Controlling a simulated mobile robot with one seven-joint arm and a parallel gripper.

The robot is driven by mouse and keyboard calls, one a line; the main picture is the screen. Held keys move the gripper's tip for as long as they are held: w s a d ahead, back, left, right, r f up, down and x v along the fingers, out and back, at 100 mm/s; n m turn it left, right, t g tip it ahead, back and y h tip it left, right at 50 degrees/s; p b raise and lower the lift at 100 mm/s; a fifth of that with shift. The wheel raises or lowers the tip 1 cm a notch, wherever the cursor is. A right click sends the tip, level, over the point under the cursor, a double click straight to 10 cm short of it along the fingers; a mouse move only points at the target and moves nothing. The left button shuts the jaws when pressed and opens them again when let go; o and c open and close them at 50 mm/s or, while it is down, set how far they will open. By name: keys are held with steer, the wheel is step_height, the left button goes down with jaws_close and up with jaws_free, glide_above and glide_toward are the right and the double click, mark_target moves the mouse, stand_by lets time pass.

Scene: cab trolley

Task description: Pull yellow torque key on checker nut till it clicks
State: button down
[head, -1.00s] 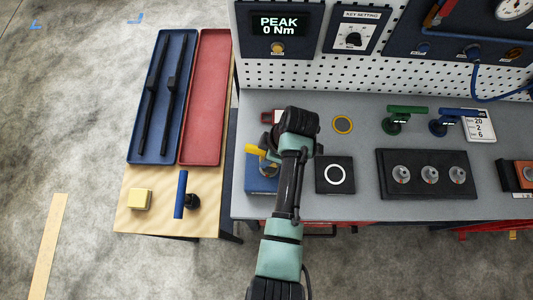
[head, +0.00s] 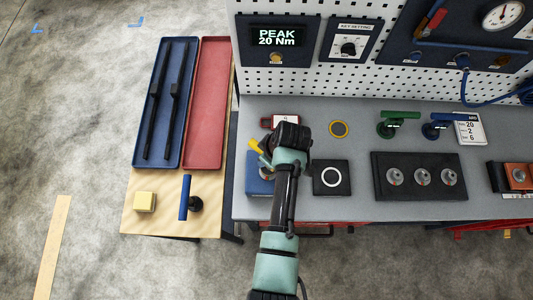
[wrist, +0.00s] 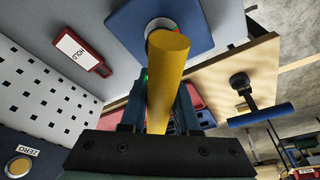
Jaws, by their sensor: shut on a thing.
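The yellow torque key (head: 256,147) stands on the blue checker block (head: 257,184) at the left end of the grey bench. In the wrist view its yellow handle (wrist: 167,75) runs down between my fingers, and its far end meets a round fitting on the blue block (wrist: 190,22). My gripper (wrist: 160,125) is shut on the yellow handle. In the head view my arm hides most of the grip and the nut. The peak display (head: 278,37) reads 20 Nm.
A red HOLD tag (head: 284,121) lies behind my wrist. A black pad with a white ring (head: 332,178) is close on the right. Green (head: 400,116) and blue (head: 436,124) keys stand farther right. Another blue-handled key (head: 184,197) is on the wooden side table (head: 152,221).

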steer(key=shift+r+p, duration=1.35)
steer(key=shift+r, duration=1.55)
